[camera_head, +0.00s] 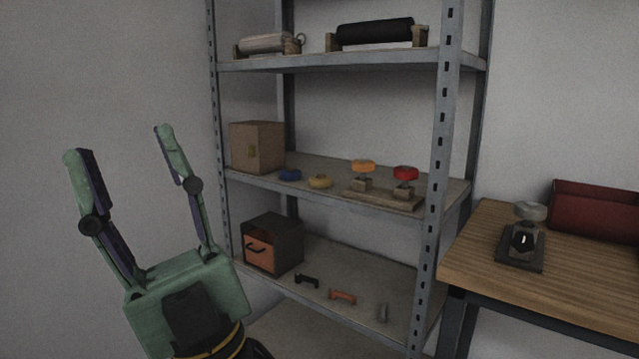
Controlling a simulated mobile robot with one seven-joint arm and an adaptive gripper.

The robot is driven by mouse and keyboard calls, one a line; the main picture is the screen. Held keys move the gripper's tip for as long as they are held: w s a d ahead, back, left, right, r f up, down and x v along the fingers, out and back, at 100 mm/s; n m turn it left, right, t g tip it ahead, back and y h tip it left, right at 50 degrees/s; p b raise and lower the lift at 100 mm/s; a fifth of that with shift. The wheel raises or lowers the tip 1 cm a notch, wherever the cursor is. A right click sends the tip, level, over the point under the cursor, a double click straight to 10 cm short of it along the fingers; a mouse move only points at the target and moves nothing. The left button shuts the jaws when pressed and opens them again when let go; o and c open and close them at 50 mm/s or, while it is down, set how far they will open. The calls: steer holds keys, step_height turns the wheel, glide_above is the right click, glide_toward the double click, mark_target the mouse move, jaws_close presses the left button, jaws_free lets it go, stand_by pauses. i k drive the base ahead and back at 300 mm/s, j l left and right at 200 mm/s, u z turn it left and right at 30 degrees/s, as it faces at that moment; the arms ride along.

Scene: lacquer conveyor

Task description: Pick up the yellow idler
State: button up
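A small yellow round piece, which looks like the yellow idler (320,182), lies on the middle shelf (330,172) of a grey metal rack. A blue round piece (290,175) lies just left of it, and a wooden stand (383,200) holding an orange disc (363,166) and a red disc (405,173) is to its right. My gripper (121,143) is at the left of the view, pointing up, with its two green fingers wide apart and nothing between them. It is well left of the rack, apart from the yellow piece.
A cardboard box (257,147) stands at the shelf's left end. The rack's front post (437,150) rises right of the wooden stand. Rollers lie on the top shelf; a dark box (273,243) and handles are below. A wooden table (585,255) with a red bin (600,212) is right.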

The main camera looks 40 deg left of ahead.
mark_target(314, 182)
steer(key=j+u, duration=0.1)
steer(key=j, duration=0.35)
steer(key=i+j+u, duration=0.1)
steer(key=j, duration=0.35)
steer(key=i+j+u, duration=0.1)
steer(key=j, duration=0.35)
steer(key=j+u, duration=0.1)
steer(key=j, duration=0.35)
steer(key=i+j, duration=0.2)
steer(key=j, duration=0.2)
steer(key=i+j, duration=0.15)
steer(key=j, duration=0.15)
steer(key=i+j+u, duration=0.15)
steer(key=j, duration=0.1)
